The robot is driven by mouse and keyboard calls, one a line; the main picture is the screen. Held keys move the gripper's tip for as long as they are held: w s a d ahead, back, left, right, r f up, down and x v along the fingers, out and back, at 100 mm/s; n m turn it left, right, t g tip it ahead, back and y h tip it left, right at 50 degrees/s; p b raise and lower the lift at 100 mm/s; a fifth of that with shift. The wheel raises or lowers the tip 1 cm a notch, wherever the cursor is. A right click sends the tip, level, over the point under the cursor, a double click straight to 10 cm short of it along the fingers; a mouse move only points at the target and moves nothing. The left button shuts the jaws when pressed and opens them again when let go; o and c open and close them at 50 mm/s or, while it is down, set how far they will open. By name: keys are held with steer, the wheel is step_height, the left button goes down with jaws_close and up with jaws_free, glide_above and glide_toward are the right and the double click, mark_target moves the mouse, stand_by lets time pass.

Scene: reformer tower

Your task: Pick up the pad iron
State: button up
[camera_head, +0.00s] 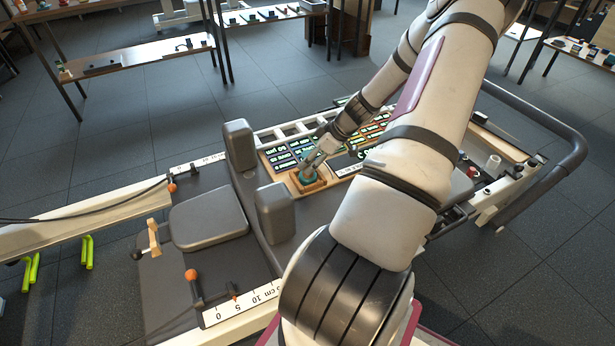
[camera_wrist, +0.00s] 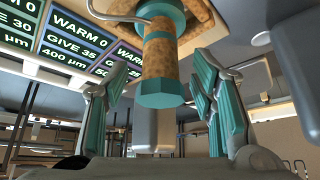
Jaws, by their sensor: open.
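What looks like the pad iron has a cork-brown handle with teal collars (camera_wrist: 160,62) and stands up from a cork-coloured block. In the head view its teal part (camera_head: 307,175) shows small under my gripper, on a square tan block (camera_head: 306,186). My gripper (camera_wrist: 165,72) is open, with one teal-padded finger on each side of the handle. Gaps show between the handle and both fingers in the wrist view. In the head view my gripper (camera_head: 312,165) is partly lost against the block, and the tool's lower part is hard to see.
A panel of dark labels (camera_head: 290,152) lies beside the block; its labels also show in the wrist view (camera_wrist: 75,42). Two grey upright pads (camera_head: 240,146) stand to the left. A dark rail (camera_head: 560,165) curves around the right end. Open floor (camera_head: 150,120) lies behind.

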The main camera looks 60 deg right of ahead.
steer(key=shift+x, duration=1.05)
jaws_close()
steer(key=shift+r, duration=0.1)
